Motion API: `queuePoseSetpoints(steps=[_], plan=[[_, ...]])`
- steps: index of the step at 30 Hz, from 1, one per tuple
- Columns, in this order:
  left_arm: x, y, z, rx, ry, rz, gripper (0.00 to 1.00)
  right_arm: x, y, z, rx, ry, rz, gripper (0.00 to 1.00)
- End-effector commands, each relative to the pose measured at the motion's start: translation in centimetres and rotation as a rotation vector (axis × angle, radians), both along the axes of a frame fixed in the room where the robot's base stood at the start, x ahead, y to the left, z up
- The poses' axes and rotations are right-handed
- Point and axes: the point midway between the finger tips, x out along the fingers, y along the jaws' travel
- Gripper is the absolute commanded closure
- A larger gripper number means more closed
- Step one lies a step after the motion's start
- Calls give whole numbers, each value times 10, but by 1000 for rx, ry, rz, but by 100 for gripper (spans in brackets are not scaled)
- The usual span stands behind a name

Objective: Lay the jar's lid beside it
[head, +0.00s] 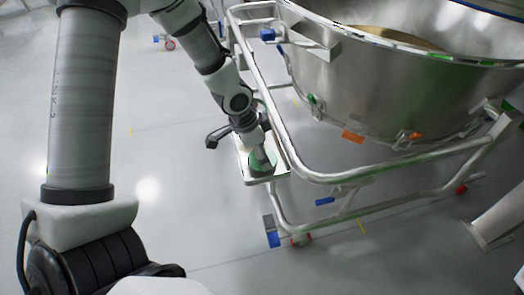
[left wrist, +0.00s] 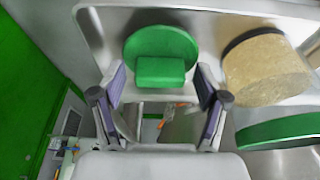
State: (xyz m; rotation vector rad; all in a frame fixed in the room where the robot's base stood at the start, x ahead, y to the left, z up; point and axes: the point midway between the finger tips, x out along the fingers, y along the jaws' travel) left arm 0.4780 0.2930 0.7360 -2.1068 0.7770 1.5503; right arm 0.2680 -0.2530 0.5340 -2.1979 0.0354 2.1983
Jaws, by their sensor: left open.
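The green lid (left wrist: 161,45), a round disc with a block-shaped handle (left wrist: 160,72), shows in the left wrist view and appears to lie on the pale tray (left wrist: 205,20). The jar (left wrist: 268,68) is to its right, with beige granules and a dark band at one end. My left gripper (left wrist: 160,92) is open, its fingers on either side of the handle with space at both sides. In the head view my left gripper (head: 257,145) is low over the tray (head: 278,172), with green showing just below it. My right gripper is not seen.
The tray is beside the tubular steel rails (head: 345,172) of a wheeled frame carrying a large steel vessel (head: 390,95). A green curved edge (left wrist: 285,132) shows at lower right in the wrist view; what it belongs to is unclear. Floor left of the tray is clear.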

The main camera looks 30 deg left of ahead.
Motion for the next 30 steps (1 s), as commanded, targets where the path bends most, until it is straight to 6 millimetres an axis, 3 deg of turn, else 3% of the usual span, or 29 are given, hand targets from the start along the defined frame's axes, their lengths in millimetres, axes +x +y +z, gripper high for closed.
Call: queuePoseSetpoints(steps=[5,12,16,20,30], plan=[[-3,4,24,-2,-5,2,26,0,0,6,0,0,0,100],[-18,16,86,-3,-6,2,26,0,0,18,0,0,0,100],[-24,21,109,-2,-3,1,26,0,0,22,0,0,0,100],[-27,23,118,0,-1,0,26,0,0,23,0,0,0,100],[-27,23,118,0,0,0,26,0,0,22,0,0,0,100]])
